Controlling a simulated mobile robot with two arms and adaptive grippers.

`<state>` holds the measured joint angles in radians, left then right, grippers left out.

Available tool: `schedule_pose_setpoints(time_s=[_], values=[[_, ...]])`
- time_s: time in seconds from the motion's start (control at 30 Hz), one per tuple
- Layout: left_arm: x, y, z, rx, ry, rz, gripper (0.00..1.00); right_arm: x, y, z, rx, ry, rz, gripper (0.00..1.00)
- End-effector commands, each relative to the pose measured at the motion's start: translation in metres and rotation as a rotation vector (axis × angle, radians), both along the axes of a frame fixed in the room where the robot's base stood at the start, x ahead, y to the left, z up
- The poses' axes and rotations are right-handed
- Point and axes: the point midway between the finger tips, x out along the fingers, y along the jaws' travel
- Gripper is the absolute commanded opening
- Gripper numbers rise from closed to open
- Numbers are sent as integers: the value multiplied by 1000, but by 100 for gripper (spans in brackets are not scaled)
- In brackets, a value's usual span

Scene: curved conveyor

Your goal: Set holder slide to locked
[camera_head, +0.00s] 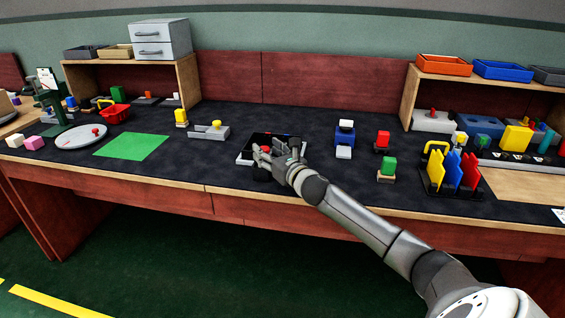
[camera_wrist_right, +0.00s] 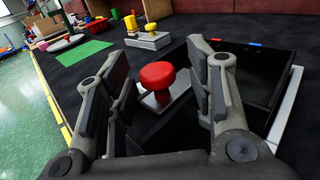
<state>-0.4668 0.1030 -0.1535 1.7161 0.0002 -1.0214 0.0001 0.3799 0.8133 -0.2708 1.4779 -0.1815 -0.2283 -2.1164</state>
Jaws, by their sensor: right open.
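My right gripper (camera_head: 268,160) is over a black holder (camera_head: 262,139) with light edges, at the front of the dark bench mat. In the right wrist view the holder (camera_wrist_right: 262,75) shows a red mark and a blue mark on its far edge. A red round knob (camera_wrist_right: 157,74) stands on a silver plate (camera_wrist_right: 166,97). The open fingers of the gripper (camera_wrist_right: 163,88) are on either side of the knob, with gaps showing. In the head view the gripper mostly hides the knob. My left gripper is not in view.
A grey base with a yellow knob (camera_head: 209,131) stands left of the holder, with a yellow block (camera_head: 181,118) beyond it. A green mat (camera_head: 132,146) lies farther left. A blue-and-white piece (camera_head: 345,134) and a green block (camera_head: 389,166) stand to the right.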

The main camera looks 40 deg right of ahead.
Motion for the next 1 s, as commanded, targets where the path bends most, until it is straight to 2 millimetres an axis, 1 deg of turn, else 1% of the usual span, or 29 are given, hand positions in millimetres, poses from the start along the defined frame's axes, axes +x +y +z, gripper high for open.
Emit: schedule_pose_setpoints(time_s=[0.03,0.2,0.6,0.8,1.0], values=[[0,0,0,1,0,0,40,-8,1,-1,-4,1,2,49],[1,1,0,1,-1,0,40,-31,2,-1,-3,2,1,49],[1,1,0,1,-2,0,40,-79,6,-1,-1,1,0,49],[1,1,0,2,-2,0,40,-93,7,1,-2,-1,-1,49],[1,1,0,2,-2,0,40,-98,7,2,-1,-2,-1,49]])
